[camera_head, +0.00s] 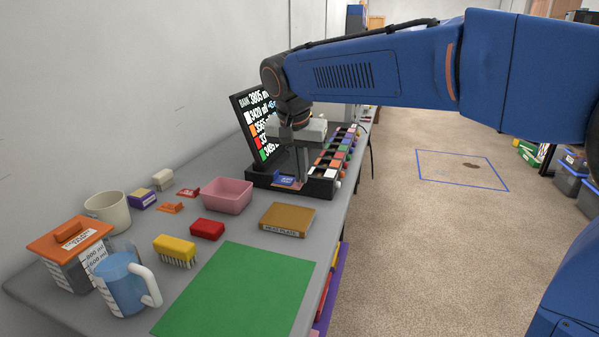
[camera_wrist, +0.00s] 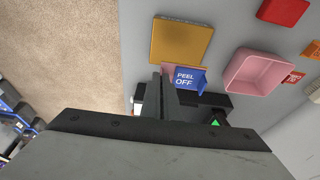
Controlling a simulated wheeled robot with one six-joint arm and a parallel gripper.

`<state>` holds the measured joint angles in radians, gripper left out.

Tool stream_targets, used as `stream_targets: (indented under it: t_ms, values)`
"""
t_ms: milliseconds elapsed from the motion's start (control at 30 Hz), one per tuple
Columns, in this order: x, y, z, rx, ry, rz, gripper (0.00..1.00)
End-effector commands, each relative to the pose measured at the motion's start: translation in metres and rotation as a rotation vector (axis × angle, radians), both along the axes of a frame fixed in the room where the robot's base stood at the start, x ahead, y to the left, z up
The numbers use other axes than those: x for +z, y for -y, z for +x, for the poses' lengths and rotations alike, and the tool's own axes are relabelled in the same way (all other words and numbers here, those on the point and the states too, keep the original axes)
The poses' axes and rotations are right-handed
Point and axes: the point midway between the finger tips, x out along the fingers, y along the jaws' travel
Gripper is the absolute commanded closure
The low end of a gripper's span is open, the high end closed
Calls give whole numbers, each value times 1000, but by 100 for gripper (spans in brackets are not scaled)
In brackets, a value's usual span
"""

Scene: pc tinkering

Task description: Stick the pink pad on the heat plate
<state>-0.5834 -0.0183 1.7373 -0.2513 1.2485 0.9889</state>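The heat plate (camera_head: 287,219) is a flat gold-brown square with a label on its front edge. It lies flat on the table, and in the wrist view it shows at the top (camera_wrist: 181,42). My gripper (camera_head: 304,178) points down beside the black rack, behind the heat plate. In the wrist view its fingers (camera_wrist: 165,80) are close together on the edge of the pink pad (camera_wrist: 168,68). A blue "PEEL OFF" film (camera_wrist: 189,79) covers much of the pad; it also shows left of the fingers in the head view (camera_head: 286,181). The fingers hide part of the pad.
The black rack (camera_head: 262,179) with coloured blocks and a screen (camera_head: 247,112) stands beside my gripper. A pink bin (camera_head: 227,196), red block (camera_head: 207,229), yellow brush (camera_head: 174,248), green mat (camera_head: 243,290) and blue jug (camera_head: 122,285) are on the table. Bare table surrounds the heat plate.

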Motion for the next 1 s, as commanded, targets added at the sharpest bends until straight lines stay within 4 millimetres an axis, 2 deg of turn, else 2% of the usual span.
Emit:
stream_targets:
  t_ms: [567,1000]
  values:
    - [1,-6,-6,-18,-8,-21,100]
    - [-37,-5,-6,-19,-8,-23,100]
